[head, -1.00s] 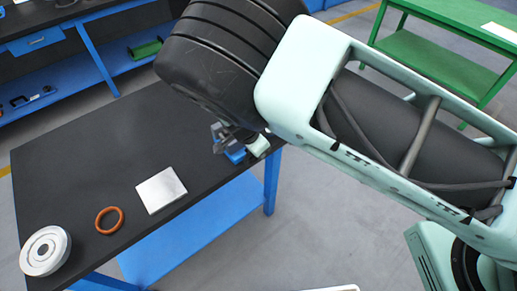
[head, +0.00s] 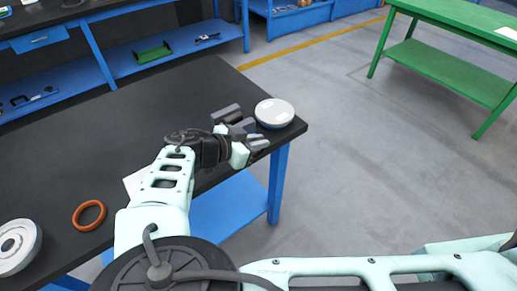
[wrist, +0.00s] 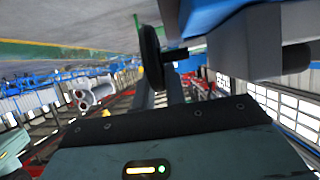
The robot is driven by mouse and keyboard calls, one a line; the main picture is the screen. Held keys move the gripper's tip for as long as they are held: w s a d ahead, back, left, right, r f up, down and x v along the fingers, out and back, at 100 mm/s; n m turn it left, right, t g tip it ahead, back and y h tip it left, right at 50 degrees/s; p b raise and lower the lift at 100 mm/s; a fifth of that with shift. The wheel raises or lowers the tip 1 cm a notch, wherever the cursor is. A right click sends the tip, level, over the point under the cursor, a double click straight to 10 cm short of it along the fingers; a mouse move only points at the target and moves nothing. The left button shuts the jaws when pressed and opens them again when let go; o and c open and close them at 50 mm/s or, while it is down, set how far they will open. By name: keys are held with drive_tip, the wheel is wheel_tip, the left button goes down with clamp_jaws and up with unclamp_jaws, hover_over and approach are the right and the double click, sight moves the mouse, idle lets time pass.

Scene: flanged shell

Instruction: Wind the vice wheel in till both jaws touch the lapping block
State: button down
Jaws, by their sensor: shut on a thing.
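The vice shows in the wrist view as a blue body (wrist: 205,14) with a grey jaw block (wrist: 255,45) at the upper right. Its dark wheel (wrist: 150,58) is seen nearly edge-on, on a short shaft. My gripper (wrist: 159,88) is shut on the wheel's near rim, with grey fingers on either side. In the head view my gripper (head: 253,142) is at the right end of the black table, among the vice's grey parts (head: 228,114). The gap between the jaws is not clear. I cannot make out the lapping block for sure.
On the black table (head: 120,130) a round pale-topped disc (head: 274,112) stands near the right corner, close beyond my gripper. An orange ring (head: 89,215) and a white flanged part (head: 17,246) lie at left. My arm mostly covers a pale square plate (head: 133,183).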

drive_tip(key=shift+a+t+h+b, duration=0.15)
drive_tip(key=shift+t+h+b, duration=0.15)
drive_tip(key=shift+h+b, duration=0.15)
drive_tip(key=c, duration=1.4)
unclamp_jaws()
drive_tip(key=shift+c, duration=0.2)
drive_tip(key=b+v, duration=0.3)
drive_tip(key=v, duration=1.4)
drive_tip(key=shift+s, duration=0.15)
drive_tip(key=shift+o, duration=0.3)
drive_tip(key=shift+a+r, duration=0.1)
